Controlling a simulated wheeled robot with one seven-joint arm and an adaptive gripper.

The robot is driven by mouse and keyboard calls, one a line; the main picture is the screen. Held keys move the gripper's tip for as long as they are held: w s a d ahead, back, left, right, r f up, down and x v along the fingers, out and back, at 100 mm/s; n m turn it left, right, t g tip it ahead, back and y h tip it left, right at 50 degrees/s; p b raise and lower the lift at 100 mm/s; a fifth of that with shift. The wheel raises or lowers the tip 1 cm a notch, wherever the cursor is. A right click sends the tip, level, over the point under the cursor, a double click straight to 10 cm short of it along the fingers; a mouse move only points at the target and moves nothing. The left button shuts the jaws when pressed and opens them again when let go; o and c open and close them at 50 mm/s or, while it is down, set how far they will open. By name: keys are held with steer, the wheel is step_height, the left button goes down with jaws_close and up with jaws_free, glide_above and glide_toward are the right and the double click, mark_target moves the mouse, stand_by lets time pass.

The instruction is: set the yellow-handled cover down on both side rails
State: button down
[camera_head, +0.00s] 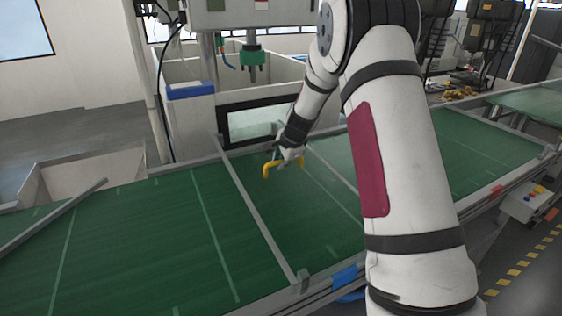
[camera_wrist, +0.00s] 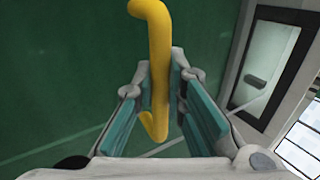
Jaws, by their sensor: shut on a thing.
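The yellow handle (camera_head: 268,169) shows in the head view in front of the machine. My gripper (camera_head: 287,158) is shut on it. In the wrist view the yellow handle (camera_wrist: 157,60) runs lengthwise between the two teal-padded fingers of my gripper (camera_wrist: 164,105), with a hooked near end. A green surface lies behind the handle in both views. I cannot tell the cover's plate or its edges from this green surface. Two grey bars, the left one (camera_head: 255,215) and the right one (camera_head: 335,180), run across the green surface on either side of the handle; they appear to be the side rails.
A black-framed window panel (camera_head: 258,121) stands just behind the handle; it also shows in the wrist view (camera_wrist: 265,75). A blue tray (camera_head: 190,91) sits at its upper left. A button box (camera_head: 528,203) is at the right. The green surface at left (camera_head: 130,250) is clear.

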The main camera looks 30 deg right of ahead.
steer(key=shift+f, duration=0.85)
stand_by(0.4)
steer(key=c, duration=1.6)
jaws_free()
steer(key=shift+c, duration=0.2)
steer(key=shift+o, duration=0.4)
steer(key=shift+f, duration=0.2)
steer(key=v, duration=1.2)
steer(key=shift+r, duration=0.15)
steer(key=s+a+r+n+y, duration=0.1)
steer(key=s+a+r+n, duration=0.8)
steer(key=s+a+r, duration=0.45)
steer(key=s+a+n, duration=0.1)
steer(key=s+n, duration=0.3)
steer(key=s, duration=0.6)
steer(key=s+a+f+n, duration=0.1)
steer(key=s+n, duration=0.4)
steer(key=s, duration=0.6)
steer(key=shift+a+f+g+h+b, duration=0.35)
steer(key=shift+a+g+h+b, duration=0.05)
